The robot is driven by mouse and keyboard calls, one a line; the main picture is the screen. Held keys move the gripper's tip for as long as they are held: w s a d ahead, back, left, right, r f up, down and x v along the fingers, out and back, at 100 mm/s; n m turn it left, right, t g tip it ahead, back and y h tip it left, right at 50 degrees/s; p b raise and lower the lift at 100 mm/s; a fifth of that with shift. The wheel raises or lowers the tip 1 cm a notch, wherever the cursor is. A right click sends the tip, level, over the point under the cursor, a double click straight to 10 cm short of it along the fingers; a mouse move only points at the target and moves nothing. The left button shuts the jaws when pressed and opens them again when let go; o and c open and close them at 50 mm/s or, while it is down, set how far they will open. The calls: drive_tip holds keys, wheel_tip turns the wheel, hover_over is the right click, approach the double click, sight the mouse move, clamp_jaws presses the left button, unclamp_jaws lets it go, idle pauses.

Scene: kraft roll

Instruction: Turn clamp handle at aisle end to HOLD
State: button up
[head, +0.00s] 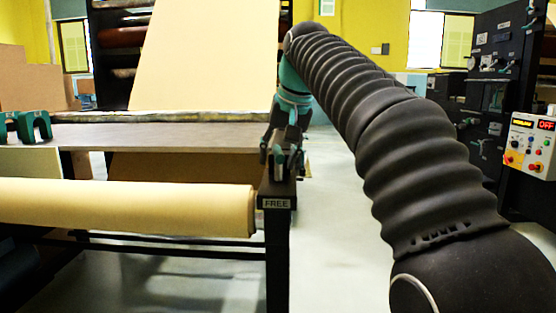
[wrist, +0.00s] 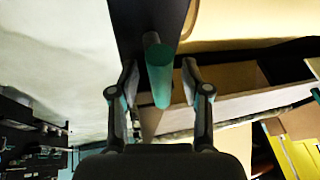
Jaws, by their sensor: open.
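The clamp handle shows in the wrist view as a green round grip (wrist: 160,78) on a dark stem, standing out from a dark post. My gripper (wrist: 160,68) is open, with one finger on each side of the green grip and a visible gap to both. In the head view my gripper (head: 283,160) is over the top of the dark end post (head: 277,250) and largely hides the handle. A label reading FREE (head: 276,203) is on the front of the post. No HOLD label can be made out.
The kraft roll (head: 120,206) lies left of the post, below a grey-brown table (head: 160,137). Green clamps (head: 35,126) stand on the table's left. A control box (head: 530,145) showing OFF is at the right. Pale floor (head: 335,240) is clear right of the post.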

drive_tip(key=shift+f, duration=0.1)
clamp_jaws()
drive_tip(key=shift+r+m+p, duration=0.25)
drive_tip(key=shift+m+p, duration=0.25)
drive_tip(key=shift+p, duration=0.4)
drive_tip(key=shift+f+m+h, duration=0.2)
drive_tip(key=shift+m+h, duration=0.1)
drive_tip(key=shift+m, duration=0.1)
unclamp_jaws()
drive_tip(key=v, duration=1.2)
drive_tip(key=shift+s, duration=0.15)
